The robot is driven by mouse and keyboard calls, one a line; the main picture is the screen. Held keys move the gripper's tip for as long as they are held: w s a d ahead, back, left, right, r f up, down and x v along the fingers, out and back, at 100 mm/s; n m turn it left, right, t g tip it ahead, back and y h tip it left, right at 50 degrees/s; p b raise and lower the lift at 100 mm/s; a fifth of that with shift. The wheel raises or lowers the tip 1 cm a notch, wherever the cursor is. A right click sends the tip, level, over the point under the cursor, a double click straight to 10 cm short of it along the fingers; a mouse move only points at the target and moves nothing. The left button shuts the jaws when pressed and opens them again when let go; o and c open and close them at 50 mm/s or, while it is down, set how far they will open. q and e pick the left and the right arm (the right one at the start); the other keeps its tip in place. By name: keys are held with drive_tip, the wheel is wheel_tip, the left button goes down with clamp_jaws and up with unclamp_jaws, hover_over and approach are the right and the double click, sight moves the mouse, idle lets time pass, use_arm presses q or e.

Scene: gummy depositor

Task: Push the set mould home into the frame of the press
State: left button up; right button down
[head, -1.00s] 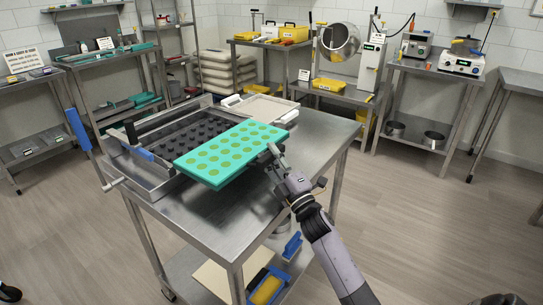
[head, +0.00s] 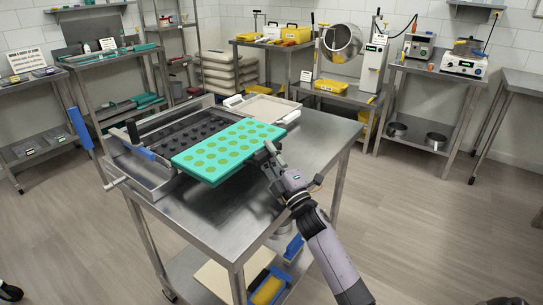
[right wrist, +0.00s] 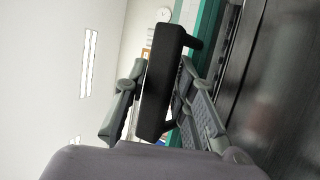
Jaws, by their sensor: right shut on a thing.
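The teal mould (head: 232,150), with rows of yellow-green filled cavities, lies flat in the head view. Its left part is at the open right side of the press's metal frame (head: 150,178); its right part sticks out over the steel table. Rows of black knobs (head: 185,130) show inside the frame behind the mould. The contact under the mould is hidden. My left gripper is not in view.
A pale tray (head: 268,108) lies on the table behind the mould. A blue-gripped lever (head: 80,128) stands at the press's left. The table's front (head: 225,208) is bare. Shelves and machines line the back wall, with open floor at right.

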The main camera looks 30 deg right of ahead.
sight(240, 146)
drive_tip(key=w+b, duration=0.1)
drive_tip(key=w+a, duration=0.1)
drive_tip(key=w, duration=0.1)
drive_tip(key=shift+w+a+r+b, duration=0.15)
drive_tip(key=shift+r+b, duration=0.05)
drive_tip(key=shift+b, duration=0.2)
idle(0.5)
